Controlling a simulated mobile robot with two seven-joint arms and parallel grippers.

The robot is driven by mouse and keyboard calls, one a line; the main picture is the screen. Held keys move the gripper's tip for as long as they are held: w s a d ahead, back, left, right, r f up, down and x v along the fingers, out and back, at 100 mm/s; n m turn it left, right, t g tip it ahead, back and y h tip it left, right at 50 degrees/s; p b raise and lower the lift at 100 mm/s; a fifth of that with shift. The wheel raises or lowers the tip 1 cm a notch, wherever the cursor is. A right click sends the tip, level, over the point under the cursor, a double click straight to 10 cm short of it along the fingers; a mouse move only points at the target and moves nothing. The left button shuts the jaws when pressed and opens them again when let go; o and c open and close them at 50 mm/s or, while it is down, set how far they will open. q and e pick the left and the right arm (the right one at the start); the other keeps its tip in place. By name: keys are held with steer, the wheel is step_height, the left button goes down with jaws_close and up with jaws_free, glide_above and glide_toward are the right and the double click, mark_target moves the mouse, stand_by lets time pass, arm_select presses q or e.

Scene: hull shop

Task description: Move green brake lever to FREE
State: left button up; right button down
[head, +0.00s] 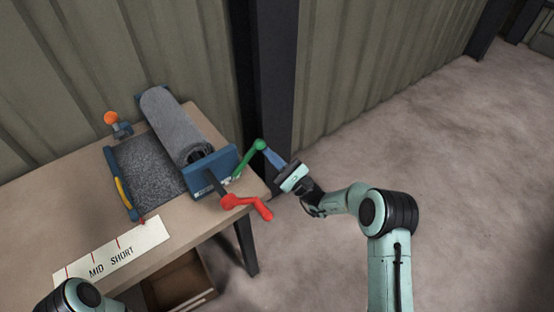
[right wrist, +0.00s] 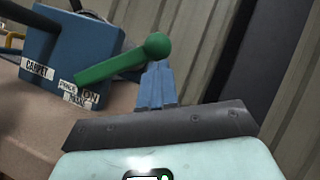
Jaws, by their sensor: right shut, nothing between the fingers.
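The green brake lever (head: 250,157) sits on the right end of a blue stand and slants up to a round knob. In the right wrist view the lever (right wrist: 110,66) reaches from the blue block up to its knob, above a label that seems to read "BRAKE ON". My right gripper (head: 266,149) is shut and empty, with its blue fingertips at the lever's knob. In the right wrist view the fingertips (right wrist: 156,80) are just below the knob; I cannot tell whether they touch. My left gripper is not in view; only part of my left arm shows at the bottom.
The blue stand (head: 222,166) holds a grey carpet roll (head: 172,122) on the table (head: 75,200). A red crank (head: 245,203) sticks out in front of the lever. A "MID SHORT" board (head: 112,252) lies nearer. A dark post (head: 270,90) stands behind; floor at right is clear.

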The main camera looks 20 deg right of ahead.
mark_target(260, 149)
steer(key=shift+r, duration=0.15)
stand_by(0.3)
